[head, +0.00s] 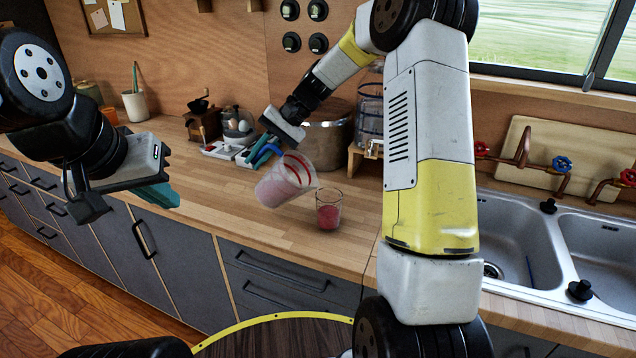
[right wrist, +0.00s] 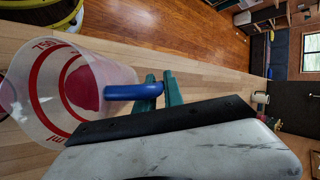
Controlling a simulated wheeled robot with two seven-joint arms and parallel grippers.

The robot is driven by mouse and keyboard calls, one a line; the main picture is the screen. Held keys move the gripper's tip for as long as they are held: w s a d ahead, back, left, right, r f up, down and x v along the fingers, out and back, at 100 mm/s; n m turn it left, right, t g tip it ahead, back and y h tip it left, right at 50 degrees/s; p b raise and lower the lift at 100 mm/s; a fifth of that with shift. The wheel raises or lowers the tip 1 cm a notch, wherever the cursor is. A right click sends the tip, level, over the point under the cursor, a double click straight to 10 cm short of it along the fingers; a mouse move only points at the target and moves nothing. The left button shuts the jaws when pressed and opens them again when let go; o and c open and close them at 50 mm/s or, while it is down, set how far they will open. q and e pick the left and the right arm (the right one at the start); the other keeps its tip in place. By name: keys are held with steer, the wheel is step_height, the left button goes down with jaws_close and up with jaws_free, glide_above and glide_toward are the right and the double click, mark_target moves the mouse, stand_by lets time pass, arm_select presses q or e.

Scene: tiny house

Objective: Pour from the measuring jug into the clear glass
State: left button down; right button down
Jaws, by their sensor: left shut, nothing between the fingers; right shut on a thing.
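The measuring jug (head: 280,184) is clear with red markings and a blue handle, and holds red contents. It is tilted in the air above the counter, its mouth towards the right. My right gripper (head: 262,152) is shut on its blue handle; the right wrist view shows the jug (right wrist: 50,125) and the green fingers (right wrist: 165,90) at the handle. The clear glass (head: 328,210) stands upright on the counter, just right of and below the jug's mouth, with red contents in its lower part. No stream shows clearly between them. My left gripper (head: 160,195) is shut and empty at the left.
The wooden counter (head: 250,225) is clear around the glass. A large pot (head: 327,132), a coffee grinder (head: 203,122) and a utensil cup (head: 136,105) stand at the back. A double sink (head: 515,240) is at the right, behind my right arm.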

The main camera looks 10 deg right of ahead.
steer(key=shift+w+a+f+h, duration=0.1)
steer(key=shift+a+f+h, duration=0.15)
steer(key=shift+f, duration=0.15)
steer(key=shift+w+a+f+h, duration=0.15)
steer(key=shift+f+h, duration=0.1)
steer(key=shift+f, duration=0.15)
steer(key=shift+w+a+f+m+g+h+p, duration=0.1)
steer(key=shift+w+a+f+m+g+h, duration=0.15)
steer(key=shift+w+a+f+g+h, duration=0.65)
steer(key=shift+s+a+f+m+g+h+p, duration=0.25)
steer(key=shift+a+f+h, duration=0.4)
steer(key=shift+f+h, duration=0.8)
steer(key=shift+w+a+f+m+g+h, duration=0.3)
steer(key=shift+w+a+f+g+h, duration=0.45)
steer(key=shift+f, duration=0.7)
steer(key=shift+s, duration=0.1)
